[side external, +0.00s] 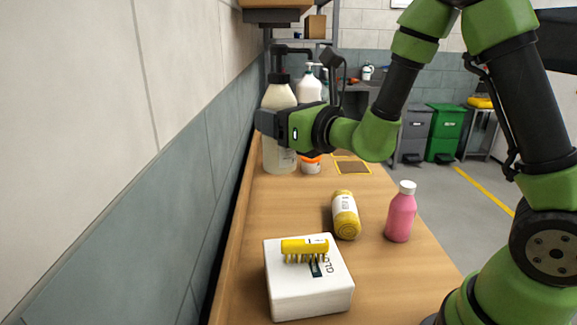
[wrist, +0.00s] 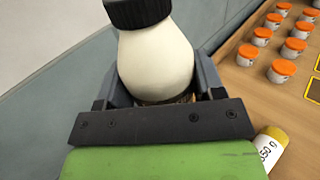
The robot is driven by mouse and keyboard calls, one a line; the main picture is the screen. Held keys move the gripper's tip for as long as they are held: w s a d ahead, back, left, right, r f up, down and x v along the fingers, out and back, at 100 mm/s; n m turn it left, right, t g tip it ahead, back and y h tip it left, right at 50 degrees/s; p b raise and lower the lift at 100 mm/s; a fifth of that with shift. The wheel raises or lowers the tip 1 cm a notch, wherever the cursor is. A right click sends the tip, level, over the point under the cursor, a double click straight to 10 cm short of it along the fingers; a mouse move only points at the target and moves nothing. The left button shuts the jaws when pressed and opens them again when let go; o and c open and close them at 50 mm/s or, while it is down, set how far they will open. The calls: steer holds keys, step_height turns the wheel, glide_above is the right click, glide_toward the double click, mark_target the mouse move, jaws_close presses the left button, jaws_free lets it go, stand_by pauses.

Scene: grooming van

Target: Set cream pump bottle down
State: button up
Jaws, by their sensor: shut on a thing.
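The cream pump bottle (side external: 278,95) has a pale body and a black pump top, and stands close to upright near the wall side of the wooden bench (side external: 245,235). My gripper (side external: 268,122) is shut on its body. In the wrist view the cream pump bottle (wrist: 155,60) sits between both fingers, with its black collar at the top edge. Its lower part is hidden behind my gripper there. I cannot tell whether its base touches the bench.
Several orange-lidded jars (wrist: 282,70) stand right of the bottle in the wrist view. A white pump bottle (side external: 309,88) is behind. Nearer are a yellow-capped bottle (side external: 345,215), a pink bottle (side external: 401,215), and a white box (side external: 300,297) with a yellow brush (side external: 304,246) on it.

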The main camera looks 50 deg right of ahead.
steer(key=w+d+f, duration=0.2)
steer(key=w+d, duration=0.1)
steer(key=d, duration=0.7)
steer(key=w+d+f, duration=0.3)
steer(key=d, duration=0.7)
steer(key=s+d+f+h, duration=0.1)
steer(key=s+d+f, duration=0.2)
steer(key=d, duration=0.3)
steer(key=s+d+f+m, duration=0.1)
steer(key=s+d+f, duration=0.2)
steer(key=d, duration=0.2)
steer(key=s+d+f+h, duration=0.1)
steer(key=s+d+f, duration=0.2)
steer(key=d, duration=0.3)
step_height(320, 180, down, 6)
steer(key=shift+f, duration=0.25)
steer(key=shift+a+f, duration=0.1)
steer(key=shift+f, duration=0.5)
steer(key=o, duration=1.2)
steer(key=shift+y, duration=0.4)
